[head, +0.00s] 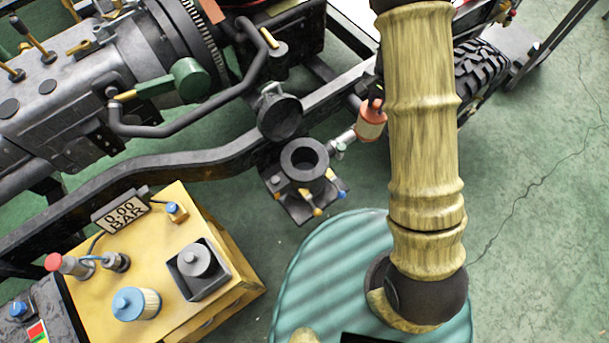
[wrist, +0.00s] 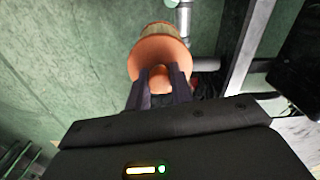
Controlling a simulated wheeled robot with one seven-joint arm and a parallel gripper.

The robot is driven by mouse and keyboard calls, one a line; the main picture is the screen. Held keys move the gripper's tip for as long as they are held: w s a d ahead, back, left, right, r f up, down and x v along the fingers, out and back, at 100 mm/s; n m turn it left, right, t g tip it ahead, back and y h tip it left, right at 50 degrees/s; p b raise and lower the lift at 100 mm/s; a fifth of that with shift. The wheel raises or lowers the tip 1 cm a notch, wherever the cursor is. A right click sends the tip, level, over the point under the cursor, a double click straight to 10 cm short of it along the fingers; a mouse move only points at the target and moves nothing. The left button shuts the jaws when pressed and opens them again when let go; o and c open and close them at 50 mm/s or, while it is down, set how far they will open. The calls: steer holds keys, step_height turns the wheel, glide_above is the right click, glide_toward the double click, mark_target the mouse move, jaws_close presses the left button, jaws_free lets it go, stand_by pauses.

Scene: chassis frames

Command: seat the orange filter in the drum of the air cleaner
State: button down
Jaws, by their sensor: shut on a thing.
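The orange filter (head: 370,124) has a pale pleated band between orange ends. It hangs to the right of the drum in the head view, apart from the drum's mouth there. My gripper (wrist: 160,77) is shut on the knob on the filter's orange end; the filter (wrist: 160,50) lies beyond the fingertips in the wrist view. In the head view my arm hides most of the gripper. The air cleaner's drum (head: 304,158) is a dark open cylinder, and its round mouth looks empty. A round dark lid (head: 280,114) stands open behind it.
A silver pipe (head: 343,139) runs from the drum towards the filter. A dark chassis rail (head: 195,160) passes behind the drum. Green floor is clear at right.

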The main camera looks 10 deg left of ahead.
steer(key=s+a+m+b, duration=0.5)
steer(key=a+m, duration=0.4)
steer(key=s+a+r+m+b, duration=0.1)
steer(key=s+a+m+b, duration=0.5)
steer(key=a+m, duration=0.2)
steer(key=shift+a+m, duration=0.4)
steer(key=shift+m, duration=0.3)
steer(key=shift+w, duration=0.1)
step_height(320, 180, down, 14)
steer(key=b, duration=0.3)
steer(key=shift+f, duration=0.1)
steer(key=shift+f+b, duration=0.5)
steer(key=shift+f, duration=1.5)
